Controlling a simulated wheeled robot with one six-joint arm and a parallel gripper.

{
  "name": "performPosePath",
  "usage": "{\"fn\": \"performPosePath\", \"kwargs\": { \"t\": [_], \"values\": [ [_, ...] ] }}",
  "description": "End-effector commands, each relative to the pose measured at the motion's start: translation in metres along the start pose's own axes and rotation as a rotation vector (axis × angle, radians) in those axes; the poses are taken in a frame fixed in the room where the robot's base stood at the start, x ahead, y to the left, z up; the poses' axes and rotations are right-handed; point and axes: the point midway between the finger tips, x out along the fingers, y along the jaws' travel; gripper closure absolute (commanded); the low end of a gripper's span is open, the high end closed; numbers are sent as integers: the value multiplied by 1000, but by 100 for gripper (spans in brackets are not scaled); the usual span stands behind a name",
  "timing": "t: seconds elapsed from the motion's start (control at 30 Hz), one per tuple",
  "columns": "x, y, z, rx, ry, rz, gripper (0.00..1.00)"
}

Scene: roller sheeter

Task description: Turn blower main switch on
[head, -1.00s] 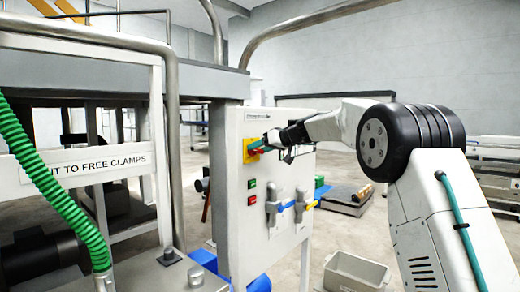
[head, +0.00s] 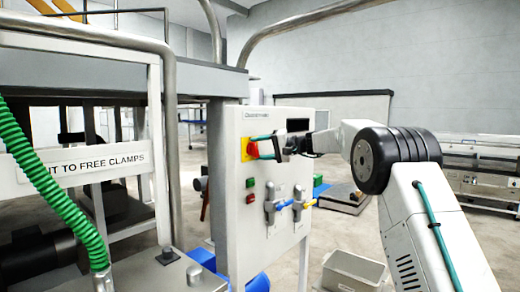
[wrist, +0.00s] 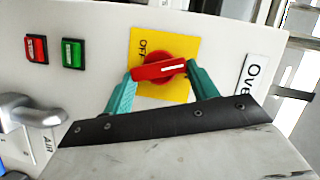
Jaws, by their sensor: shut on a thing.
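The blower main switch is a red rotary knob (wrist: 152,68) on a yellow plate (wrist: 180,88) marked OFF, with its bar lying nearly level across the wrist view. The white mark on the bar is toward its right end, away from the OFF lettering at upper left. In the head view the yellow plate (head: 245,149) is on the upper left of a pale control panel (head: 262,170). My gripper (head: 264,148) reaches it from the right. Its teal fingers are at both ends of the red bar and shut on it. In the head view the fingers partly hide the knob.
Below the switch are a green button (head: 250,183) and a red button (head: 251,199). A grey bin (head: 355,270) stands on the floor.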

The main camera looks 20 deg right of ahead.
Motion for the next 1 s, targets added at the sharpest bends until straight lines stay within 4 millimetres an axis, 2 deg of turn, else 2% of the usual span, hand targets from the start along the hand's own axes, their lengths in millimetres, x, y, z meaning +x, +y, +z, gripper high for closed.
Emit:
{"fn": "performPosePath", "kwargs": {
  "t": [0.4, 1.0],
  "values": [
    [-1, 5, 0, 265, 2, -108, 65],
    [0, 6, 0, 351, 2, -144, 65]
  ]
}}
